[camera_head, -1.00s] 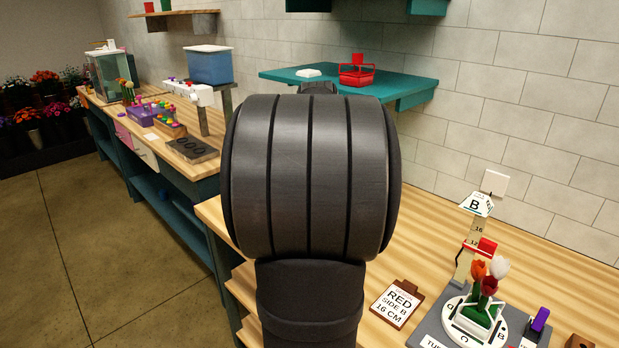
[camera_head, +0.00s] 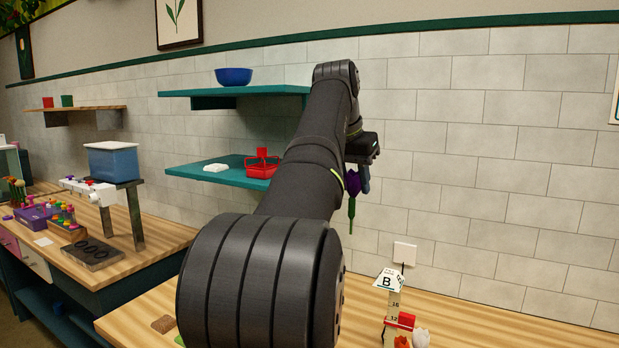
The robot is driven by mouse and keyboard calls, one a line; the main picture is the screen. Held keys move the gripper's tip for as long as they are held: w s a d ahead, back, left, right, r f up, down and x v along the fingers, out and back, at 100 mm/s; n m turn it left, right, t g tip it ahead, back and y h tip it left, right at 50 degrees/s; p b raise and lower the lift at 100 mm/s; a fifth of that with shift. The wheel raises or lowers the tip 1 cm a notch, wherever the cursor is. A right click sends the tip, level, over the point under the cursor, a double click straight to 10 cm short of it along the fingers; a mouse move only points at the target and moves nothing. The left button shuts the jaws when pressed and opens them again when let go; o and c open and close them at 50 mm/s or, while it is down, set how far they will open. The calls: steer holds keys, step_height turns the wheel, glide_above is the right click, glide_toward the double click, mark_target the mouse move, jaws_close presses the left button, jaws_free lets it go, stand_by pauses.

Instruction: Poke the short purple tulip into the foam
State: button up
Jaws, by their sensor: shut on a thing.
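My gripper (camera_head: 361,181) is raised in front of the tiled wall, and the arm partly hides it. It is shut on a purple tulip (camera_head: 352,184), which hangs with its green stem pointing down. The tulip is well above the bench and to the left of and above the height gauge (camera_head: 392,312) marked B. Below the gauge, at the bottom edge, the tops of a red tulip (camera_head: 402,342) and a white tulip (camera_head: 420,338) show. The foam is out of view below the frame.
A wall shelf (camera_head: 220,172) with a red basket (camera_head: 262,165) is behind my arm. A blue bowl (camera_head: 234,76) sits on the shelf above. At left a bench holds a blue bin (camera_head: 112,160) and flower racks. The wooden bench (camera_head: 500,320) at right is clear.

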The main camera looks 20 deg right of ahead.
steer(key=s+d+f+m, duration=0.1)
steer(key=s+d+f, duration=0.8)
steer(key=s+f, duration=0.25)
steer(key=s+d+f+m, duration=0.1)
steer(key=s+d+f, duration=0.8)
steer(key=s+f, duration=0.25)
steer(key=s+f+m+g, duration=0.1)
steer(key=s+f, duration=0.8)
steer(key=s, duration=0.3)
steer(key=shift+s+d+f+h, duration=0.15)
steer(key=shift+s+f+h, duration=0.15)
steer(key=shift+s+h, duration=0.1)
steer(key=shift+f, duration=1.85)
stand_by(2.2)
